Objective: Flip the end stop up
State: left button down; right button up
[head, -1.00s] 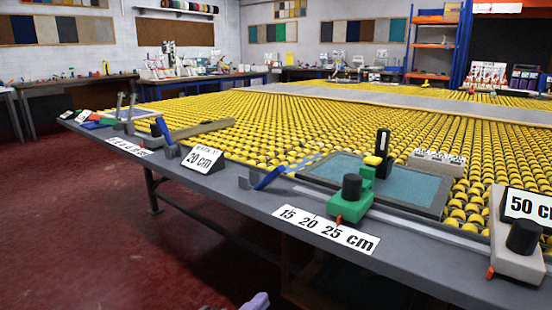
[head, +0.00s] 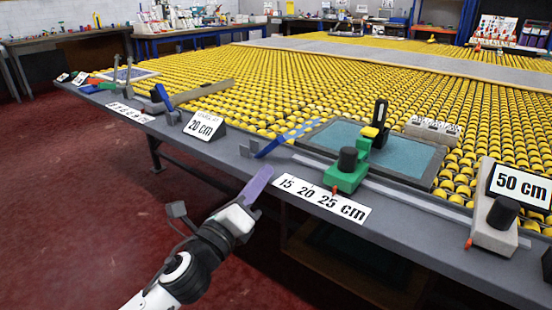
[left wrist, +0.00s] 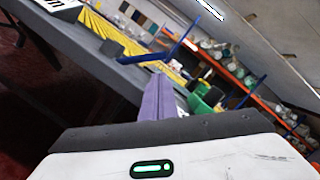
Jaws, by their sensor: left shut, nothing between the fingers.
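A flat blue flap (head: 287,138), which looks like the end stop, is hinged at a small grey bracket on the table's front rail. It slants up to the right toward the rollers. My left gripper (head: 260,182) has purple fingers, shut and empty. It is in front of the table edge, just below the flap and apart from it. In the left wrist view the shut fingers (left wrist: 158,97) point toward the table, with a blue bar (left wrist: 178,45) beyond the tips. My right gripper is not in view.
A green block with a black knob (head: 346,172) stands on the rail beside a teal-topped panel (head: 405,158). Signs read 20 cm (head: 204,125), 15 20 25 cm (head: 322,199) and 50 cm (head: 522,185). Yellow rollers (head: 300,80) cover the table. The red floor in front is clear.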

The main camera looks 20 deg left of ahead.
aim_at(276, 174)
pick_arm(q)
jog(key=x, duration=0.6)
jog(key=shift+w+d, duration=0.1)
jog(key=shift+w, duration=0.3)
jog(key=shift+r, duration=0.1)
